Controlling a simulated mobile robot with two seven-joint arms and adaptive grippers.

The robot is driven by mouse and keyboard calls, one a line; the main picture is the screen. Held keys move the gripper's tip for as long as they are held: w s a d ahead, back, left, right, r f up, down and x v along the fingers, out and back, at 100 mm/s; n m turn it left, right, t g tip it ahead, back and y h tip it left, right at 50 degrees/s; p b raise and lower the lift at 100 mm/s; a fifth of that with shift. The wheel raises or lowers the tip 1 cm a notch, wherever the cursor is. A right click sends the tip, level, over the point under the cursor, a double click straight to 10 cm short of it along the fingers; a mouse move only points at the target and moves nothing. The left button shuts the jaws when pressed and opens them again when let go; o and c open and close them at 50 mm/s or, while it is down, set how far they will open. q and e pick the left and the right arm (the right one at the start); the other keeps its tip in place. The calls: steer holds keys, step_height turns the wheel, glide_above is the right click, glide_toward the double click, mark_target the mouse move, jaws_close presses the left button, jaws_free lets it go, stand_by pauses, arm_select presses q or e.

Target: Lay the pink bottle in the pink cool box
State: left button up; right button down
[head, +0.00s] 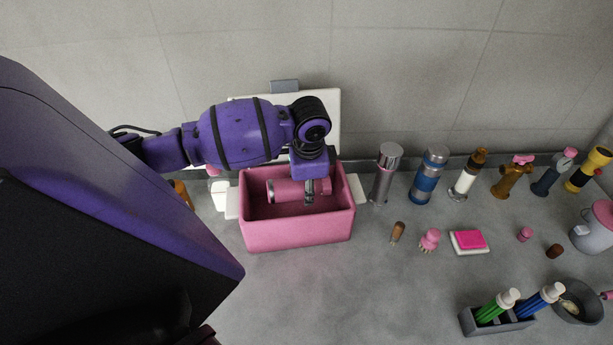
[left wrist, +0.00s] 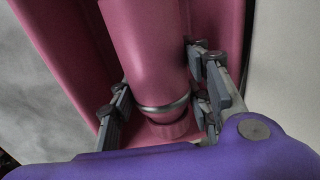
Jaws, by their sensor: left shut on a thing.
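The pink cool box (head: 297,233) stands open on the grey counter, with its white lid (head: 334,115) raised behind it. The pink bottle (head: 284,191) lies on its side within the walls of the box, its metallic end to the left in the head view. My left gripper (head: 311,192) reaches down into the box and is shut on the bottle. In the left wrist view the two fingers sit on either side of the bottle (left wrist: 150,60), near a silver ring. I cannot tell whether the bottle touches the box floor. My right gripper is not in view.
A silver flask (head: 385,173) and a blue flask (head: 428,175) stand right of the box. A pink sponge (head: 469,240) and small items lie in front.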

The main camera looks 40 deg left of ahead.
mark_target(306, 212)
arm_select(q)
steer(key=shift+f, duration=3.5)
steer(key=o, duration=1.5)
steer(key=shift+c, duration=0.2)
steer(key=r, duration=0.4)
steer(key=s+d+r, duration=0.1)
steer(key=r, duration=0.7)
steer(key=shift+s+d, duration=0.15)
steer(key=shift+d, duration=0.05)
steer(key=shift+f, duration=0.1)
